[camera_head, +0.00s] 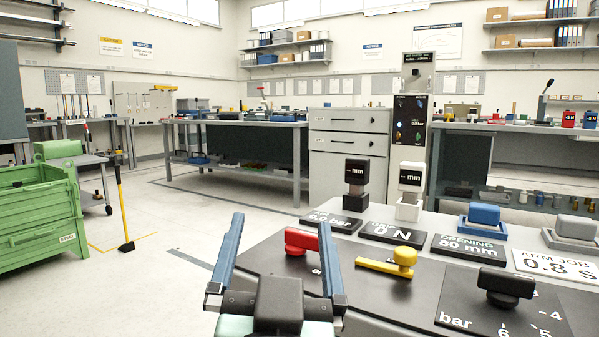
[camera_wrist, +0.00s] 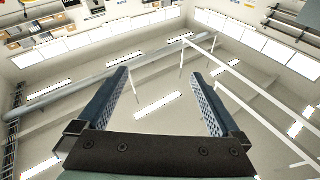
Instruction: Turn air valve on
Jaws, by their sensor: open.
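On the sloped grey bench, a red handle (camera_head: 301,241) and a yellow lever (camera_head: 391,261) sit on a black panel (camera_head: 372,290). No air valve lettering is readable, so I cannot tell for sure which one is the valve; the print by the red handle is mostly hidden. My gripper (camera_head: 281,218) stands in front of the bench's left side, fingers up, open and empty. Its right finger overlaps the red handle's panel in the picture, apart from the handle as far as I can tell. The wrist view shows the open fingers (camera_wrist: 160,73) against ceiling and upper walls.
A black knob (camera_head: 505,284) sits on a "bar" dial at the right. Blue (camera_head: 484,215) and grey (camera_head: 575,227) buttons and two "mm" displays (camera_head: 410,177) stand behind. A green crate (camera_head: 40,215) is at the left. The floor between is largely clear.

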